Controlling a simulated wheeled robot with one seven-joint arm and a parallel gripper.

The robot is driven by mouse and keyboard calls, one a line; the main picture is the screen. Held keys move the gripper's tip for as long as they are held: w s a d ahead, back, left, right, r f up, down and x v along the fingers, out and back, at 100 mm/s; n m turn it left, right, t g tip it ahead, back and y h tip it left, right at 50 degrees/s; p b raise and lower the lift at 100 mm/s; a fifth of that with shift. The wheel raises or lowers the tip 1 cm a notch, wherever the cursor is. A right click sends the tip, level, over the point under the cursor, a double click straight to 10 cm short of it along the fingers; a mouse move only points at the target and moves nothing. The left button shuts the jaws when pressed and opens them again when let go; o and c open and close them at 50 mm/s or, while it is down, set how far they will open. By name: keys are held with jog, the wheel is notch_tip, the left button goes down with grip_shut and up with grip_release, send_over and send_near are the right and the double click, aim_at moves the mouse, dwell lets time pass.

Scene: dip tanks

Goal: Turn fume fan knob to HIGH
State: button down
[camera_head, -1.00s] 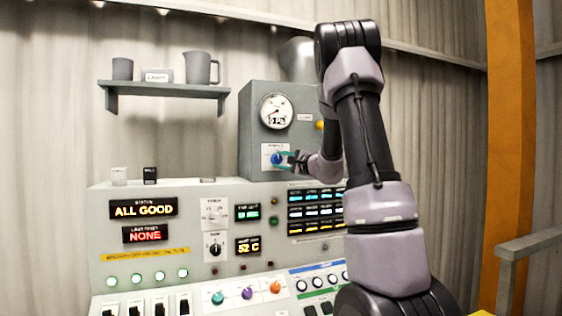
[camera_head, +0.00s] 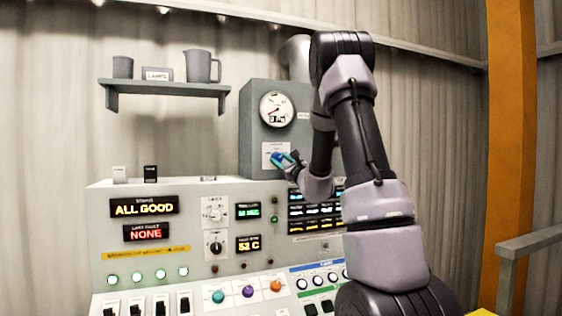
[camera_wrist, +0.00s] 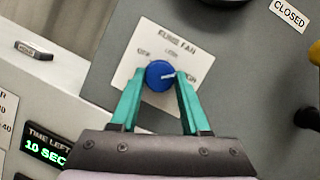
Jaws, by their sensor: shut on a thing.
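The fume fan knob is a round blue knob (camera_wrist: 158,74) on a white label plate (camera_wrist: 134,62) marked FUME FAN. It also shows on the grey wall box in the head view (camera_head: 277,158). My gripper (camera_wrist: 160,82) has its two teal fingers shut on the knob, one on each side. In the head view, my gripper (camera_head: 284,160) reaches the knob from the lower right. The knob's white pointer points right in the wrist view, toward the HIGH mark at the right, which my right finger partly covers. The OFF mark is at the left and LOW above.
A round gauge (camera_head: 277,110) sits above the knob on the grey box (camera_head: 254,140). The control console (camera_head: 190,255) with displays, knobs and switches spreads below. A shelf (camera_head: 165,92) with jugs is at the upper left. A CLOSED tag (camera_wrist: 289,14) shows in the wrist view.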

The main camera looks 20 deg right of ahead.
jog(key=shift+f+m+h, duration=0.1)
jog(key=shift+m+h, duration=0.5)
jog(key=shift+m, duration=0.3)
jog(key=shift+m+t, duration=0.3)
jog(key=shift+c, duration=1.9)
grip_release()
jog(key=v, duration=1.1)
jog(key=shift+w, duration=0.1)
